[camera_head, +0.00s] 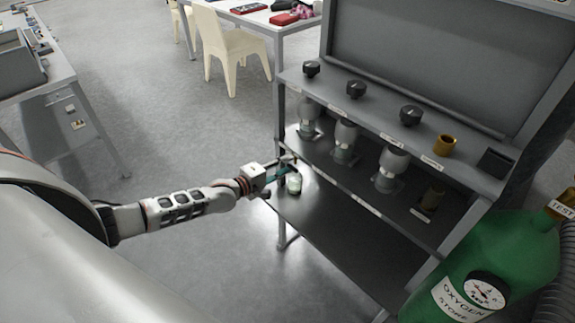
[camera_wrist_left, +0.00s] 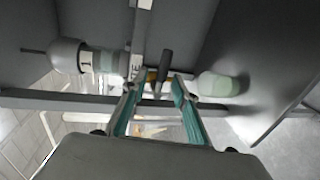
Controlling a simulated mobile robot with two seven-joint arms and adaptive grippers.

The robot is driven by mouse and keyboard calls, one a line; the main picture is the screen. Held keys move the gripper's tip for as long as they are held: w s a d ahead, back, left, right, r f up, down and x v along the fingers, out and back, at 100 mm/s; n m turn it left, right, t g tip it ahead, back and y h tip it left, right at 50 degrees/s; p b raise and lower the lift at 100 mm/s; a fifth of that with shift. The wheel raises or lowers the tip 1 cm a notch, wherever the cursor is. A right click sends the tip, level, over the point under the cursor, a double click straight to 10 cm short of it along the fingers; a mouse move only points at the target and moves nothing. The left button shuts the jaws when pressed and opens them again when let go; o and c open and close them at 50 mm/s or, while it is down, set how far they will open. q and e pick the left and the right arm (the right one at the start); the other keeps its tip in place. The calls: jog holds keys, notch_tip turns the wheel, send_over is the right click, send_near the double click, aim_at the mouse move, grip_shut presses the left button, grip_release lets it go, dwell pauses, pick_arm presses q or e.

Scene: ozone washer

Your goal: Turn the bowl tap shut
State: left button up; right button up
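My left gripper (camera_head: 285,168) reaches in from the left to the left end of the shelf rack, next to a small pale green bowl (camera_head: 294,184). In the left wrist view the gripper (camera_wrist_left: 158,88) is open, its two teal-lined fingers apart. A dark upright tap handle (camera_wrist_left: 165,64) with a yellow-brown part at its base shows at the gap between the fingertips. I cannot tell whether the fingers touch it. The bowl also shows in the wrist view (camera_wrist_left: 222,84), right of the fingers. In the head view the tap is not distinct. My right gripper is not in view.
Several glass vessels (camera_head: 345,138) stand under the rack's upper shelf, with black knobs (camera_head: 356,89) above. A vessel marked 1 (camera_wrist_left: 90,59) is left of the fingers. A green oxygen tank (camera_head: 500,255) stands at right. The floor left of the rack is open.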

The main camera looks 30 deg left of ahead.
pick_arm(q)
jog(key=v, duration=0.6)
jog(key=shift+s, duration=0.35)
